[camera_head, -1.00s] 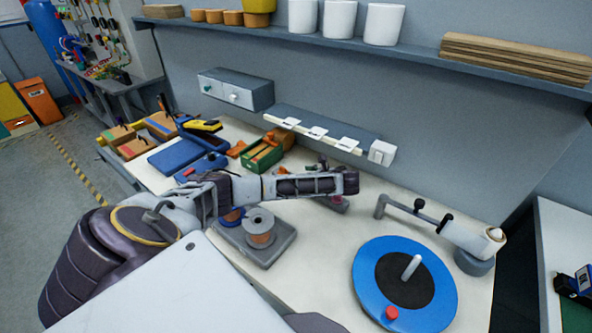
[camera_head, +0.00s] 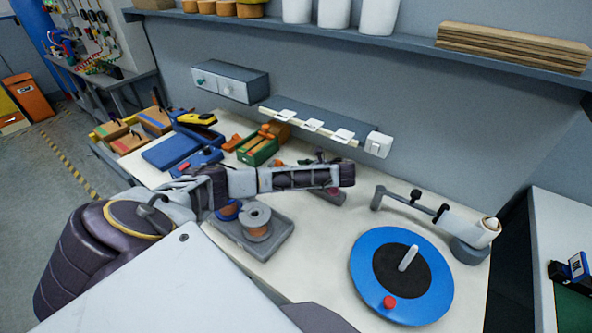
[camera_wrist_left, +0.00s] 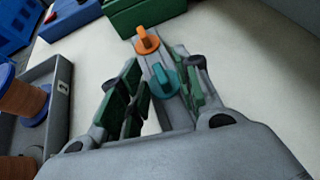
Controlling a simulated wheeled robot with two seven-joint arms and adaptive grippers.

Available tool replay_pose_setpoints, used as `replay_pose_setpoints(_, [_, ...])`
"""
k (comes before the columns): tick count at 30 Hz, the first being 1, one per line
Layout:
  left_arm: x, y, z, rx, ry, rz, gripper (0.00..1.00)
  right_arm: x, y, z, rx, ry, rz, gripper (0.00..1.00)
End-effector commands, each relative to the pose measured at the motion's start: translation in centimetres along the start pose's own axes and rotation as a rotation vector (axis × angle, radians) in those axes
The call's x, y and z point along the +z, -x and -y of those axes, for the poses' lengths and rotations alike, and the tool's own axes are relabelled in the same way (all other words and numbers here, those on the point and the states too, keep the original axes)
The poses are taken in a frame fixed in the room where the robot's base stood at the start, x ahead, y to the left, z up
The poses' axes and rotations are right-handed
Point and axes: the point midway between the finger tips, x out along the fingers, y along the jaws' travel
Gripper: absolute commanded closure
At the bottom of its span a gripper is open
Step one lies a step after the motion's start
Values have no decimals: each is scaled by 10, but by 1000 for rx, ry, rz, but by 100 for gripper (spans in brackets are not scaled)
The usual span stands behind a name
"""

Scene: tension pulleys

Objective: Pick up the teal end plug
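The teal end plug (camera_wrist_left: 164,80) shows in the left wrist view, a round disc with a raised grip bar. It sits at a narrow grey holder (camera_wrist_left: 172,106), nearer to me than an orange plug (camera_wrist_left: 147,41). My left gripper (camera_wrist_left: 160,72) is open, its green-padded fingers on either side of the teal plug. A gap shows on the left; I cannot tell whether the right finger touches it. In the head view my left arm crosses the bench and hides the teal plug. My right gripper is not in view.
A grey tray with copper spools (camera_head: 256,224) stands in front of my left arm. A green bin (camera_head: 258,152) is behind it. A blue turntable (camera_head: 365,272) and a jointed grey arm (camera_head: 465,232) stand to the right. A shelf (camera_head: 400,45) runs above.

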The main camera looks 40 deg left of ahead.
Motion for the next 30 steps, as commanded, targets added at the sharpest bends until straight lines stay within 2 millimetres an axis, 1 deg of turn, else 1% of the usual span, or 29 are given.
replay_pose_setpoints(8, [0, 0, 0, 0, -1, 0, 79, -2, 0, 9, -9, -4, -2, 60])
replay_pose_setpoints(16, [1, 0, 0, 0, -1, 0, 79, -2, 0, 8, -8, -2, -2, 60])
replay_pose_setpoints(17, [2, 1, 0, 0, -1, 0, 82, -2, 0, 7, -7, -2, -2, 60])
replay_pose_setpoints(19, [5, 2, 0, 0, 0, 0, 88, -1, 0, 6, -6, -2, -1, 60])
replay_pose_setpoints(20, [7, 3, 0, 0, 0, 0, 98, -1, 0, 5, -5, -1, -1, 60])
replay_pose_setpoints(21, [10, 5, 0, 0, 0, 0, 100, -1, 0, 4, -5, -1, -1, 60])
replay_pose_setpoints(26, [27, 14, 0, -1, 2, 0, 100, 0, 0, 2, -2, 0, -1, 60])
replay_pose_setpoints(30, [46, 24, 0, -1, 3, -1, 100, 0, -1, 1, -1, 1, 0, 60])
